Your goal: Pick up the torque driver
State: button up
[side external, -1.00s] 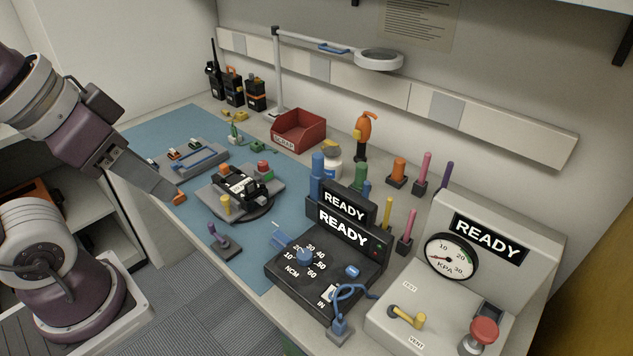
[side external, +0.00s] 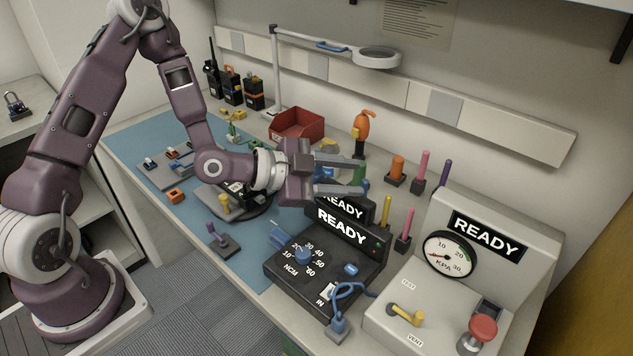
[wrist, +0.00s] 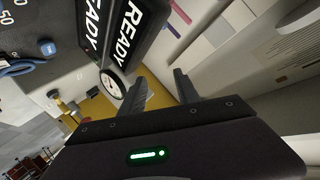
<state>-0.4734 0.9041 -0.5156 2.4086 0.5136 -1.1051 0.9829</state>
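My gripper (side external: 360,176) is raised over the bench behind the torque unit, its two grey fingers pointing right and spread apart. In the wrist view my gripper (wrist: 160,77) is open with nothing between its fingers. No torque driver can be named with certainty. The torque unit (side external: 325,262) is a black box with an NCM dial and READY displays. A blue part (side external: 283,236) sits at its left edge. The tall blue upright handle behind the displays is hidden by my gripper; a small blue patch (side external: 364,185) shows beside the lower finger.
The KPA gauge box (side external: 440,290) stands at right. Pink, purple and orange upright pieces (side external: 398,170) stand near the wall. An orange-handled tool (side external: 366,124) and a red bin (side external: 297,123) are behind. A small orange block (side external: 176,196) lies on the blue mat.

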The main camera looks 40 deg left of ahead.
jog(key=a+n+t, duration=0.1)
jog(key=t, duration=0.1)
jog(key=w+a+r+n+t+y, duration=0.1)
jog(key=a+n+t, duration=0.2)
jog(key=shift+w+a+r+t+y, duration=0.2)
jog(key=shift+w+a+t+y, duration=0.1)
jog(key=shift+t+y, duration=0.1)
jog(key=s+a+f+n+y, duration=0.1)
jog(key=a+f+n+y, duration=0.55)
jog(key=f+n, duration=0.25)
jog(key=w, duration=0.6)
jog(key=shift+w+h, duration=0.35)
jog(key=shift+f, duration=0.1)
grip_shut()
